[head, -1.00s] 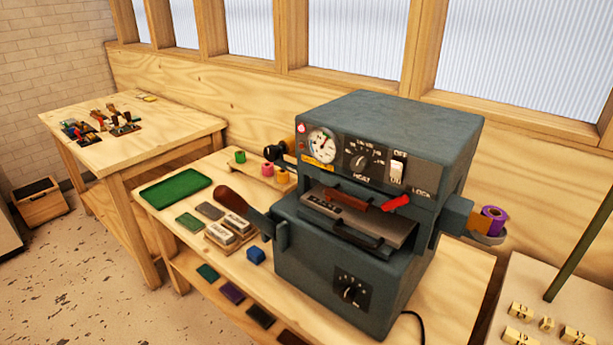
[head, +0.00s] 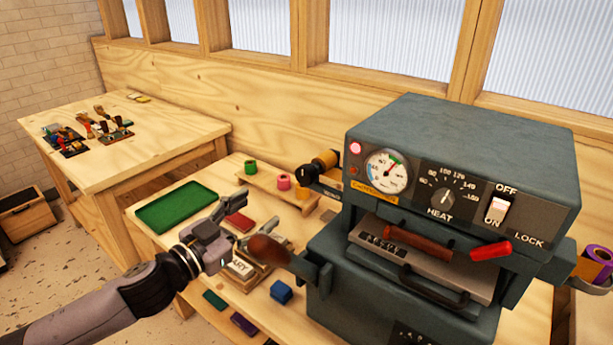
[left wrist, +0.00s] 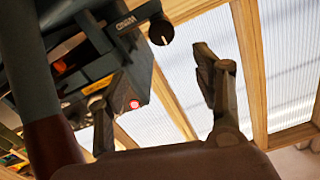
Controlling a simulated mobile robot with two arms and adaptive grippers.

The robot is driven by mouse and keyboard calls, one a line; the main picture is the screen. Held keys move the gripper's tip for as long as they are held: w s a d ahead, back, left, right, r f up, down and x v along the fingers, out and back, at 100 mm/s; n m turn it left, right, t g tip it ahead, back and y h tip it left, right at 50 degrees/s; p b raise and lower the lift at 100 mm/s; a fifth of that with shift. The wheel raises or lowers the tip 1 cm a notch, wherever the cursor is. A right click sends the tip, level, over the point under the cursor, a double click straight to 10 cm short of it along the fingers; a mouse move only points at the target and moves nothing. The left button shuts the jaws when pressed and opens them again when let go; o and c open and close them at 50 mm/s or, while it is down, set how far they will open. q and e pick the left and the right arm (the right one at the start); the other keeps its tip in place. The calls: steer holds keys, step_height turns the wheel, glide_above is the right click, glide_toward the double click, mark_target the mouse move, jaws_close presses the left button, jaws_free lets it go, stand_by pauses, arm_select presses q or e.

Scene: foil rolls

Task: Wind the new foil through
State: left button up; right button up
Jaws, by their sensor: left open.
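A dark grey foil press (head: 460,140) stands on the bench. A gold roll (head: 326,159) sits on its left side by a black knob (head: 307,175). A purple roll (head: 600,254) sits on its right side. My left gripper (head: 227,236) is open and empty, left of the press's brown lever handle (head: 268,249). In the left wrist view its fingers (left wrist: 160,78) are apart with nothing between them; the black knob (left wrist: 160,30) shows beyond. My right gripper is not in view.
A green tray (head: 176,207), metal type blocks (head: 243,275) and a blue block (head: 281,292) lie on the bench near my left arm. The lever handle also shows close in the left wrist view (left wrist: 52,145). A second table (head: 150,125) holds stamps and small items.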

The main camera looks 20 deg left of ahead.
mark_target(303, 176)
arm_select(q)
steer(key=p+x, duration=0.5)
steer(key=x, duration=1.1)
steer(key=shift+w+a, duration=0.1)
steer(key=shift+w, duration=0.15)
steer(key=shift+w+f, duration=0.1)
steer(key=shift+w, duration=0.35)
steer(key=shift+c, duration=0.2)
steer(key=c, duration=1.1)
steer(key=shift+p, duration=0.3)
steer(key=shift+c, duration=0.2)
